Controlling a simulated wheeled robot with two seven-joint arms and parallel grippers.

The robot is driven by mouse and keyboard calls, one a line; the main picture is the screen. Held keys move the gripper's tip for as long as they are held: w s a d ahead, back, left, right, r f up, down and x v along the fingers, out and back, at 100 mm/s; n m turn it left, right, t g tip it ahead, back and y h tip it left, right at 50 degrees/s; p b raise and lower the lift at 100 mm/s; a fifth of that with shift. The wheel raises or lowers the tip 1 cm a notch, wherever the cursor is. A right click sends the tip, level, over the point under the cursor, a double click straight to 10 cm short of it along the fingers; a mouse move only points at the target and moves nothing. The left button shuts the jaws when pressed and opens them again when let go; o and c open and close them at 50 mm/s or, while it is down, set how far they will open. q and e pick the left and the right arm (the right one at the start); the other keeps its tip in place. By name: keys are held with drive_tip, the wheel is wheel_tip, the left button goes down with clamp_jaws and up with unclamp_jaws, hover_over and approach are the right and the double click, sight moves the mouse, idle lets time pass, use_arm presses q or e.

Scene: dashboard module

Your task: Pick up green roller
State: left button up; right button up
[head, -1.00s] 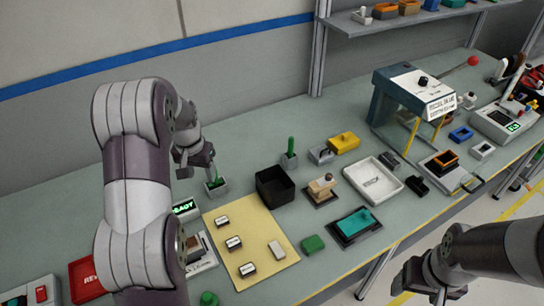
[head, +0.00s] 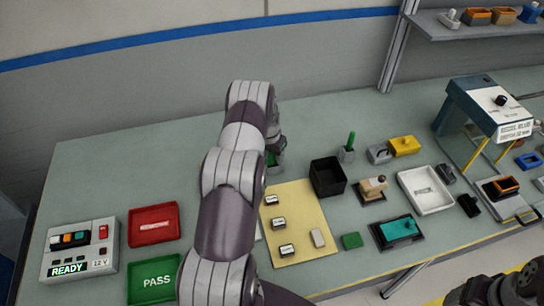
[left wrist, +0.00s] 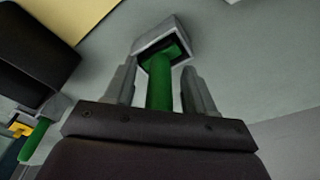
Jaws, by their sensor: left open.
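A green roller (left wrist: 160,85) stands in a small grey holder (left wrist: 148,35) in the left wrist view. My left gripper (left wrist: 160,80) is open, with one finger on each side of the roller; I cannot tell whether they touch it. In the head view this roller (head: 273,159) is mostly hidden by my left arm and gripper (head: 276,145). A second green roller (head: 351,140) stands upright in another grey holder (head: 346,155) to the right. It also shows at the lower left of the left wrist view (left wrist: 35,140). My right gripper (head: 490,292) is partly cut off at the lower right.
A black bin (head: 327,178) stands right of the gripper, behind a yellow mat (head: 298,200) with small blocks. A red tray (head: 153,225), a green PASS tray (head: 153,280) and a control box (head: 82,252) are at left. The back left tabletop is clear.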

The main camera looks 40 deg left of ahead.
use_arm(q)
drive_tip(key=shift+w+f, duration=0.1)
drive_tip(key=shift+w, duration=0.05)
drive_tip(key=c, duration=0.6)
clamp_jaws()
